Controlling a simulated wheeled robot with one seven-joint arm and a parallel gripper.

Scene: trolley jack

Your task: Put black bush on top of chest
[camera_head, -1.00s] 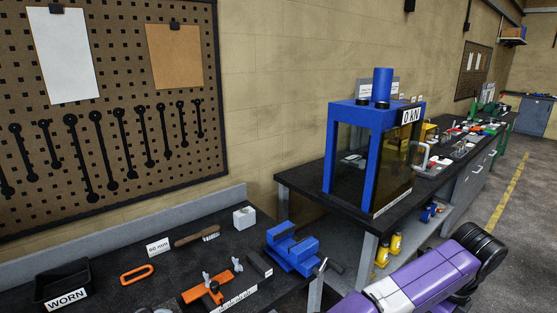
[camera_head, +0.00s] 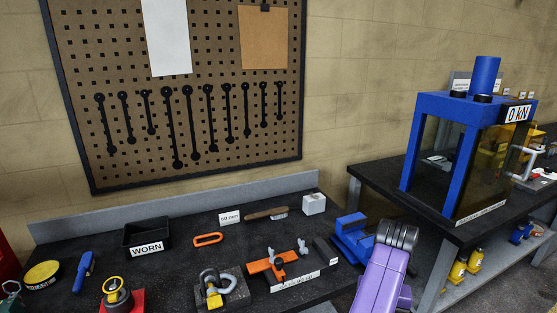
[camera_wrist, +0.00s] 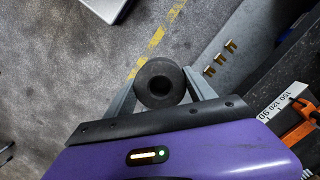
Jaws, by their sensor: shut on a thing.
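The black bush (camera_wrist: 160,92) is a dark round ring with a hole in its middle. It sits between the two grey fingers of my gripper (camera_wrist: 161,80) in the wrist view. My gripper is shut on it, above a grey floor with a yellow line. In the head view only my purple arm shows at the lower right; the bush and fingers are hidden there. I cannot make out a chest for certain. A red thing (camera_head: 7,262) is cut off at the left edge of the head view.
A black bench holds a WORN bin (camera_head: 147,241), an orange clamp fixture (camera_head: 277,264), a blue vise (camera_head: 352,237) and several other tools. A blue press (camera_head: 410,150) stands on the second bench at right. In the wrist view, the bench edge lies right; open floor lies left.

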